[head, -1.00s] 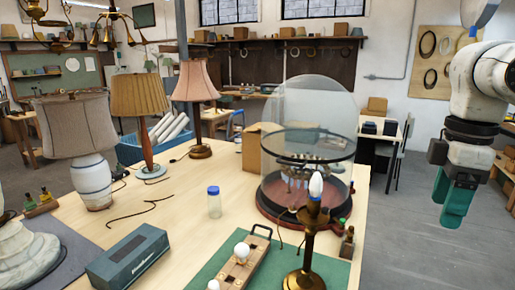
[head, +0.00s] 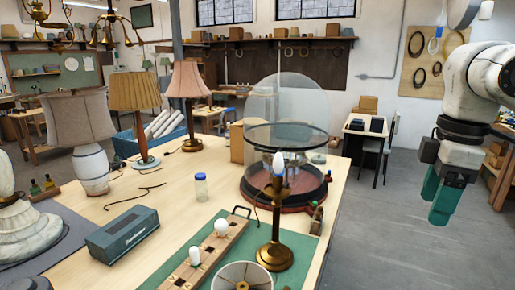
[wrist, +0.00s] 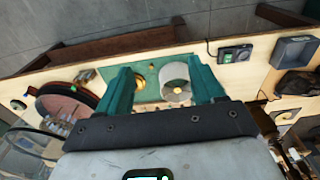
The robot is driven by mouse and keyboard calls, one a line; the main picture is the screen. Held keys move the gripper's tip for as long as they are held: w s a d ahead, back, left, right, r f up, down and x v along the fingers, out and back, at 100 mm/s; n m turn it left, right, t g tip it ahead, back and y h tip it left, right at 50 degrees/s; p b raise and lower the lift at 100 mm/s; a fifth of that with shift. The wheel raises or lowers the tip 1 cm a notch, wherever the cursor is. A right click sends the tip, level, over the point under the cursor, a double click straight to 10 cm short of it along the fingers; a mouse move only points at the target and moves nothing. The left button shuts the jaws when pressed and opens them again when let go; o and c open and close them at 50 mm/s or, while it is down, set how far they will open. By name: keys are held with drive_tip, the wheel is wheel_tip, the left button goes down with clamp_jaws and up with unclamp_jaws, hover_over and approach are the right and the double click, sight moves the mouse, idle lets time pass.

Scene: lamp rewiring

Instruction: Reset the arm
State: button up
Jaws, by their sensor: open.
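My gripper (head: 436,203) hangs to the right of the workbench (head: 165,205), over the floor in the head view. Its two green fingers point down and are apart, with nothing between them. In the wrist view my gripper (wrist: 160,66) frames a white lampshade (wrist: 175,82) and a green mat (wrist: 150,66) on the bench beyond the fingers. A brass lamp (head: 275,250) with a white bulb stands upright on the mat (head: 305,250). The lampshade (head: 243,277) shows at the bottom edge of the head view.
A glass dome (head: 288,110) on a round red base stands behind the brass lamp. Several shaded lamps, a jar (head: 201,187), a grey-green box (head: 122,232) and a wooden bulb board (head: 207,255) occupy the bench. Floor (head: 385,235) right of the bench is clear.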

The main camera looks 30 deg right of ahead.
drive_tip(key=w+a+f+t+y+b, duration=0.1)
drive_tip(key=w+a+f+t+y, duration=0.15)
drive_tip(key=w+a, duration=0.4)
drive_tip(key=w+a+f+t+y, duration=0.1)
drive_tip(key=w+a+f+t, duration=0.25)
drive_tip(key=w, duration=0.55)
drive_tip(key=w+a+f+m+t+y+b, duration=0.1)
drive_tip(key=w+a+f+m, duration=0.1)
drive_tip(key=a+f, duration=0.3)
drive_tip(key=w+a+f+m+y+b, duration=0.1)
drive_tip(key=w+a+f, duration=0.15)
drive_tip(key=f, duration=0.45)
drive_tip(key=s+a+f+m+g+h, duration=0.1)
drive_tip(key=s+a+f+m, duration=0.3)
drive_tip(key=f, duration=0.6)
drive_tip(key=s+a+f+n+g+h, duration=0.1)
drive_tip(key=s+a+f, duration=0.1)
drive_tip(key=s+f, duration=0.55)
drive_tip(key=s+d+f+g+h, duration=0.1)
drive_tip(key=s+f+g+h, duration=0.1)
drive_tip(key=s+f, duration=0.4)
drive_tip(key=s+d+f+m+g+h+b, duration=0.1)
drive_tip(key=s+d+f+g+h, duration=0.1)
drive_tip(key=s+f, duration=0.5)
drive_tip(key=s, duration=0.4)
drive_tip(key=shift+f+g, duration=0.15)
drive_tip(key=shift+g, duration=0.15)
